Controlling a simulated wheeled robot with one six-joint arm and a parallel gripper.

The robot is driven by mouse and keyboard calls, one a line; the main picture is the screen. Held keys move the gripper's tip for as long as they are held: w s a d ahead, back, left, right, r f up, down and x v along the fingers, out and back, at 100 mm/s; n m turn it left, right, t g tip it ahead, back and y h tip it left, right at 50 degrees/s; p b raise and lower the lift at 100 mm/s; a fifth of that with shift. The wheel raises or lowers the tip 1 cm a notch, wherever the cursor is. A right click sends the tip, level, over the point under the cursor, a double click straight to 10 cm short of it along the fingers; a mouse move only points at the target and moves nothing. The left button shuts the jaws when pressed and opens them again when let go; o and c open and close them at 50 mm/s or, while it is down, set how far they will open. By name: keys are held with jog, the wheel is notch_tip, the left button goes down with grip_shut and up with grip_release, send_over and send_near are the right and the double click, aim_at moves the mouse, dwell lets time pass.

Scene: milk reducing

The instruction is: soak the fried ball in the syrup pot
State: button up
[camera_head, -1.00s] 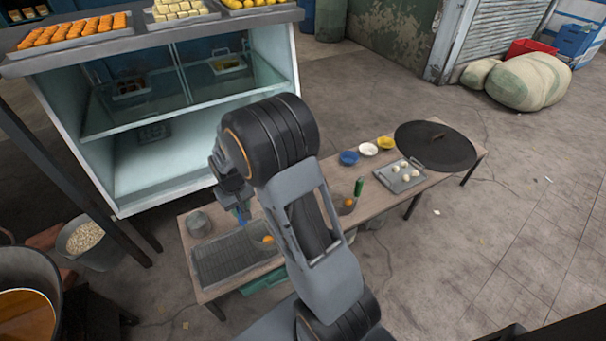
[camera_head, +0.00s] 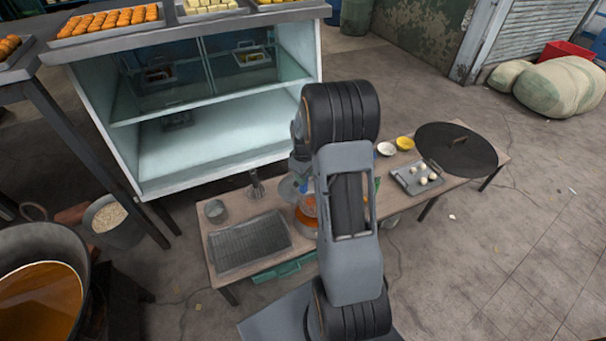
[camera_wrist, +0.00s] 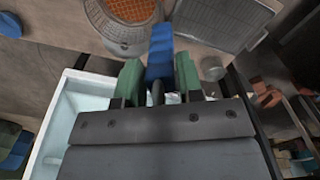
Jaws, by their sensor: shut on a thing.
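My gripper, seen in the wrist view (camera_wrist: 158,78), has green fingers shut on a blue handle (camera_wrist: 160,48). A round grey rim around an orange mesh-like surface (camera_wrist: 132,10) shows just beyond the handle; I cannot tell whether they are joined. In the head view my gripper (camera_head: 303,186) is partly hidden by my arm, above the low table. An orange round thing (camera_head: 306,208) shows beneath it; I cannot tell whether this is the fried ball. A large dark pot (camera_head: 78,247) with amber liquid stands at the lower left, apart from my gripper.
The wooden table (camera_head: 216,274) bears a wire-rack tray (camera_head: 250,243), a metal cup (camera_head: 215,210), a tray of white balls (camera_head: 405,180) and a dark round lid (camera_head: 456,150). A glass display cabinet (camera_head: 120,110) stands behind. A bucket (camera_head: 112,220) is near the pot.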

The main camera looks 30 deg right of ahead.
jog(key=shift+f+b, duration=4.6)
jog(key=shift+f, duration=2.1)
dwell(1.3)
